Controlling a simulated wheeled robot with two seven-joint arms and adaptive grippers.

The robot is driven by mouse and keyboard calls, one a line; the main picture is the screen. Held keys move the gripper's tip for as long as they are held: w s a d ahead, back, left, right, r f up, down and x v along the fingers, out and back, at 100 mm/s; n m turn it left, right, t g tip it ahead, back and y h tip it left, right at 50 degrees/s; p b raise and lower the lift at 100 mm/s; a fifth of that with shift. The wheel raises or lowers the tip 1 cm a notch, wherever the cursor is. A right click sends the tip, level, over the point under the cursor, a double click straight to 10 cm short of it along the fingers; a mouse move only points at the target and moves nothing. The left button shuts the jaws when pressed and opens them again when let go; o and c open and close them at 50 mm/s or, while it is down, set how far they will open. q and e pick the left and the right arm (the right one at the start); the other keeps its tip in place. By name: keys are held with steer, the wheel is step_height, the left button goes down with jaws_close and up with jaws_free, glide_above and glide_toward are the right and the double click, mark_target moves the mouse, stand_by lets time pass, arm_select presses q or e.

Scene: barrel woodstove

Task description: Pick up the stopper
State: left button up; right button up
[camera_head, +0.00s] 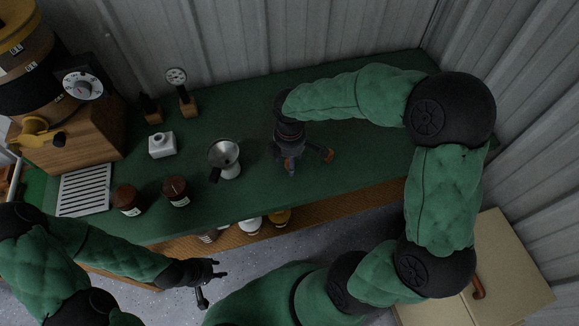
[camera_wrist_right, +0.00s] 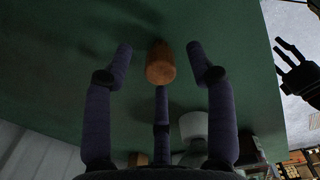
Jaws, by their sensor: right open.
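The stopper (camera_wrist_right: 160,63) is a small orange-brown, cork-like piece on the green worktop (camera_head: 350,165). In the right wrist view it lies between the spread fingertips of my right gripper (camera_wrist_right: 163,65), with a visible gap on each side. In the head view my right gripper (camera_head: 306,158) reaches down over the worktop, open. An orange-brown patch shows by its fingers there, but I cannot tell whether it is the stopper. My left gripper (camera_head: 212,281) is open and empty in front of the worktop's front edge; it also shows in the right wrist view (camera_wrist_right: 293,66).
A metal funnel on a white holder (camera_head: 226,158) stands left of my right gripper. A corrugated wall (camera_head: 250,40) bounds the back. The worktop's right part is clear.

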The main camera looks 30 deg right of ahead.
steer(key=shift+f, duration=0.8)
steer(key=shift+r, duration=0.1)
steer(key=c, duration=0.9)
